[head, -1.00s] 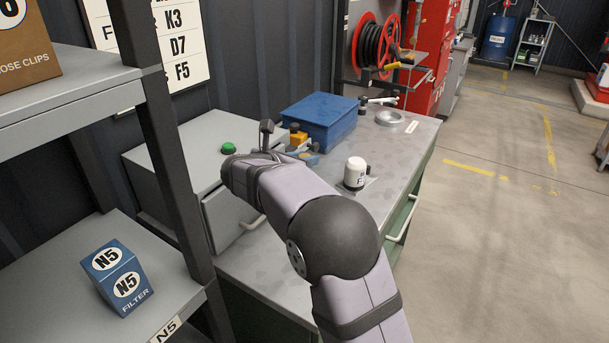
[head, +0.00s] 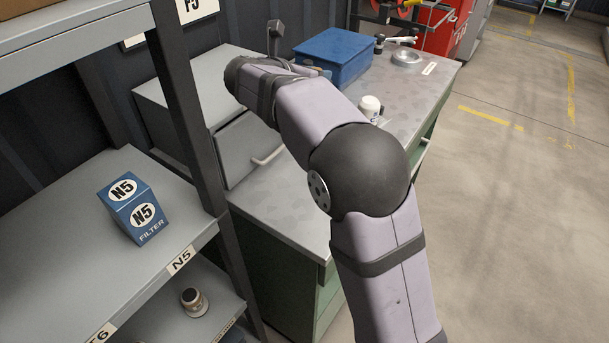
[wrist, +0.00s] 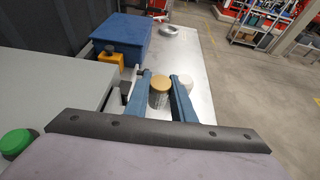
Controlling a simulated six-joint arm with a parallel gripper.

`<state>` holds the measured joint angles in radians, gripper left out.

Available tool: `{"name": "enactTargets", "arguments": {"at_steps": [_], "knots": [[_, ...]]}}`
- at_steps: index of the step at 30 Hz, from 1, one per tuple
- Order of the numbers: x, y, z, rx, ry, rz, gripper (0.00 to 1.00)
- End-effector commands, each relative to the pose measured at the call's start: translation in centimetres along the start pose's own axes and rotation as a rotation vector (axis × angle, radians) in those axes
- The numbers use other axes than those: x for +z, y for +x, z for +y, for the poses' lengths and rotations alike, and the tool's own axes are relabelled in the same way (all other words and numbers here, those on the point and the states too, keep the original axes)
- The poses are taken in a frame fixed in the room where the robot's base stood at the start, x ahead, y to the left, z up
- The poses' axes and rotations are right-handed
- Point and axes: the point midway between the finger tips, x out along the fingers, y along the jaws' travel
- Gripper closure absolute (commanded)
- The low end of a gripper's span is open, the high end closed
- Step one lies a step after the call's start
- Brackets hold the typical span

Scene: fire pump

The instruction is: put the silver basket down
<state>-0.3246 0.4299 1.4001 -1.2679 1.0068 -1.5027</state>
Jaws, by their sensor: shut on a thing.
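In the wrist view, my gripper (wrist: 162,80) has its two blue fingers on either side of a small cylinder with a gold-yellow top and silver mesh-like sides, the silver basket (wrist: 160,101). The fingers are shut on it. It is upright or nearly so, over the grey metal bench top (wrist: 194,55). I cannot tell whether its base touches the bench.
A white canister (head: 370,107) stands on the bench, close beyond my right finger in the wrist view. A blue bin (head: 335,57) and a round metal dish (head: 407,57) are farther back. A grey drawer cabinet (head: 185,95) and shelves with a blue filter box (head: 133,210) stand left.

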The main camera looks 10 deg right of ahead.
Motion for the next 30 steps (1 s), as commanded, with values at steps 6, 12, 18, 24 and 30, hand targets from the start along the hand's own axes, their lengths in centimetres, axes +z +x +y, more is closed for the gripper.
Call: {"name": "enactTargets", "arguments": {"at_steps": [6, 12, 18, 24, 30], "knots": [[-2.2, -3.4, -0.7, 0.066, -0.028, -0.007, 0.99], [-5.5, -7.3, -2.2, 0.152, -0.061, -0.010, 0.99], [-9.2, -10.4, -4.3, 0.234, -0.095, -0.008, 0.99], [-12.1, -12.1, -6.1, 0.290, -0.119, -0.002, 0.99], [-13.5, -12.9, -6.9, 0.316, -0.129, 0.002, 0.99]]}}
